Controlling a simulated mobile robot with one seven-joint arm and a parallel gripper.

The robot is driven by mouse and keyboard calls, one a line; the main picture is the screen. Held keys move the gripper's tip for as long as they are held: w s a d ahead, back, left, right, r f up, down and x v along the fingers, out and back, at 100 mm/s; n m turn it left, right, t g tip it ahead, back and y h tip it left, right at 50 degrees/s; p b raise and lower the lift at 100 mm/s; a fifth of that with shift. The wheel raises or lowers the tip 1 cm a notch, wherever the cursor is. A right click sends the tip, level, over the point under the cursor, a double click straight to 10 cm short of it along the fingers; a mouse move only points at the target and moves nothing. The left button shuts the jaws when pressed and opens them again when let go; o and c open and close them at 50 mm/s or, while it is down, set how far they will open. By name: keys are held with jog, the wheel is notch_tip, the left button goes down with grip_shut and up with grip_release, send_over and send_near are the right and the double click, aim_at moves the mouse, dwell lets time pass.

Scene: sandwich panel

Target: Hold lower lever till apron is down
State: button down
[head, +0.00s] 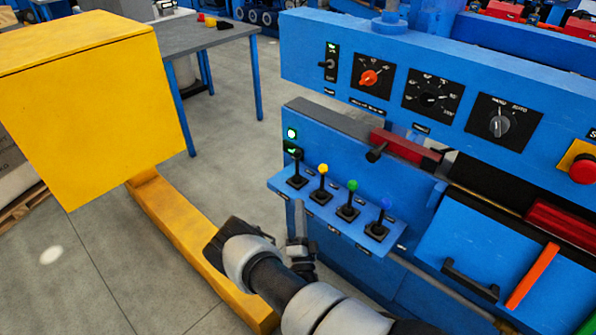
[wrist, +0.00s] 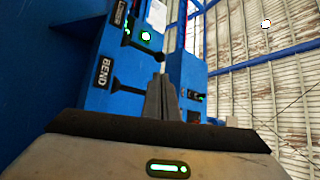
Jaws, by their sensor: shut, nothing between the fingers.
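A row of levers stands on a blue shelf on the machine's front. Their knobs are black (head: 296,157), yellow (head: 323,168), green (head: 352,185) and blue (head: 386,203). Their labels are too small to read in the head view, so I cannot tell which is the lower lever. My gripper (head: 299,207) is shut and empty, in front of and below the shelf, near the left levers. In the wrist view my closed fingers (wrist: 160,82) point upward beside a blue panel with a "BEND" label (wrist: 104,71) and a black lever (wrist: 128,87). I cannot identify the apron with certainty.
A blue control panel (head: 470,85) with dials and a red button (head: 583,168) hangs above the levers. A yellow box (head: 95,105) on a yellow beam (head: 175,215) stands left. A grey table (head: 205,36) is behind. Grey floor (head: 110,255) lies open at left.

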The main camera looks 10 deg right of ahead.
aim_at(300, 156)
jog(key=b+x, duration=0.3)
jog(key=x, duration=1.1)
jog(key=p, duration=0.1)
jog(key=r+m+g+p, duration=0.1)
jog(key=p, duration=0.1)
jog(key=shift+w+d+h, duration=0.25)
jog(key=shift+d+h, duration=0.05)
jog(key=shift+d, duration=0.05)
jog(key=shift+w+d+f+m+g+p, duration=0.2)
jog(key=shift+d+m+g+p, duration=0.1)
jog(key=shift+m+g, duration=0.15)
jog(key=shift+w+d+f+m+g+p, duration=0.15)
jog(key=shift+w+m+g+p, duration=0.15)
jog(key=shift+m, duration=0.25)
jog(key=shift+a, duration=0.15)
